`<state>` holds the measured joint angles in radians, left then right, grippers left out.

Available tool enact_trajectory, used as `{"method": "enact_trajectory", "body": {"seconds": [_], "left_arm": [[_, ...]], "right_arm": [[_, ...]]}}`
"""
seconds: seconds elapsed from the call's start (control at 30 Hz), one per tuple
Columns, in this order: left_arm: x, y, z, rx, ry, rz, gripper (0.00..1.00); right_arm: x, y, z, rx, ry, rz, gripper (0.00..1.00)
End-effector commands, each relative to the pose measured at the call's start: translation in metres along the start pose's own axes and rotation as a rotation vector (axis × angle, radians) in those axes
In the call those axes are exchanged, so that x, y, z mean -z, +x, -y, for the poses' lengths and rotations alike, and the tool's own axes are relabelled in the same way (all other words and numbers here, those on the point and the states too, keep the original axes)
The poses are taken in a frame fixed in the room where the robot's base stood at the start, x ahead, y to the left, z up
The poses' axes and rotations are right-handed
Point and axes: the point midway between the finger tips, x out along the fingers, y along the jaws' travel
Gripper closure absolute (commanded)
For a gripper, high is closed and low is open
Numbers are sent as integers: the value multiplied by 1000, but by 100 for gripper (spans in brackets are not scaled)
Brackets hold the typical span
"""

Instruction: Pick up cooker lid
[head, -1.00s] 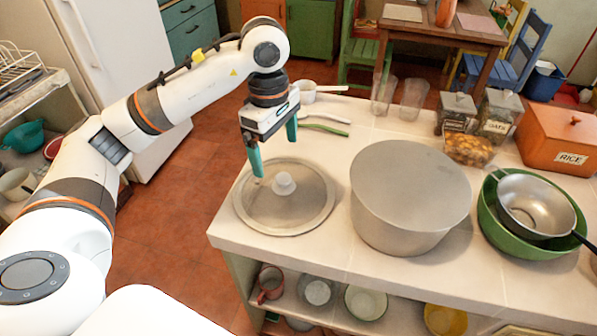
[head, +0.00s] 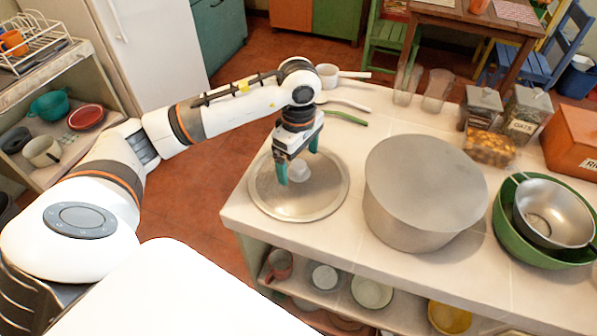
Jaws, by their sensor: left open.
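The cooker lid (head: 322,205) is a round, flat grey disc with a pale knob (head: 300,172) at its middle. It lies on the left end of the pale counter. My left gripper (head: 298,168) is open and points down over the lid, with its teal fingers to either side of the knob in the picture. I cannot tell whether the fingers touch the knob or the lid. A large grey pot (head: 424,195) stands just right of the lid, its top looking flat and closed. My right gripper is not in view.
A green bowl with a metal strainer (head: 550,212) stands on the right of the counter (head: 345,250). Glass tumblers (head: 437,90), jars (head: 480,105) and an orange rice box (head: 575,140) stand behind. Utensils (head: 345,116) lie behind the lid. A lower shelf holds dishes.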

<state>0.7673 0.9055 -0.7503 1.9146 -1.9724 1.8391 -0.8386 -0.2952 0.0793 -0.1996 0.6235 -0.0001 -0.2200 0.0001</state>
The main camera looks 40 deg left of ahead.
Motion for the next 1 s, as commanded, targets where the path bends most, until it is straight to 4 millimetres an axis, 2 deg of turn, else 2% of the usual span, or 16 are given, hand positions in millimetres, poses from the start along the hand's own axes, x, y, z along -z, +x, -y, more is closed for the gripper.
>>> {"method": "enact_trajectory", "body": {"seconds": [0.17,0.4,0.9,1.0], "left_arm": [[0,17,0,-1,1,0,5],[0,19,0,1,1,0,5],[0,20,-1,-2,1,1,87],[0,21,-1,-4,1,1,100]], "right_arm": [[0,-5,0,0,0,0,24],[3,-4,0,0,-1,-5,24],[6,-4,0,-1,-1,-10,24],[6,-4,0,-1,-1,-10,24]]}}
